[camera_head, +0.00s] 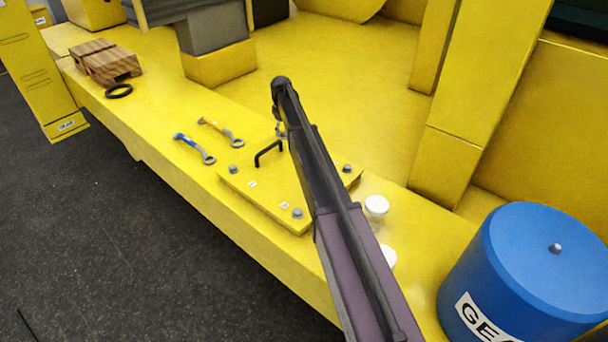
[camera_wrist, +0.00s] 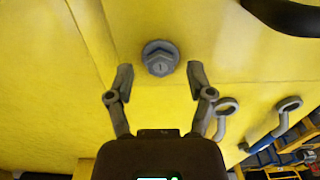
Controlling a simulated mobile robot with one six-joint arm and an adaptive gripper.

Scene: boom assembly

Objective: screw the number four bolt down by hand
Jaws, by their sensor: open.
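The yellow cover plate (camera_head: 262,194) lies on the yellow beam, with a black handle (camera_head: 268,152) on top. Grey bolts sit at its corners: a left one (camera_head: 233,169), a front one (camera_head: 297,213) and a right one (camera_head: 347,168). My gripper (camera_wrist: 161,82) is open, its fingers apart, with a grey hex bolt (camera_wrist: 160,58) just beyond and between the fingertips. The bolt head carries a small mark that I cannot read surely. In the head view my arm hides most of the gripper and the plate's far corner.
A blue-handled wrench (camera_head: 194,148) and a yellow-handled wrench (camera_head: 220,131) lie left of the plate. Wooden blocks (camera_head: 106,62) and a black ring (camera_head: 119,91) lie farther left. A white round piece (camera_head: 376,206) and a blue drum (camera_head: 530,265) stand right.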

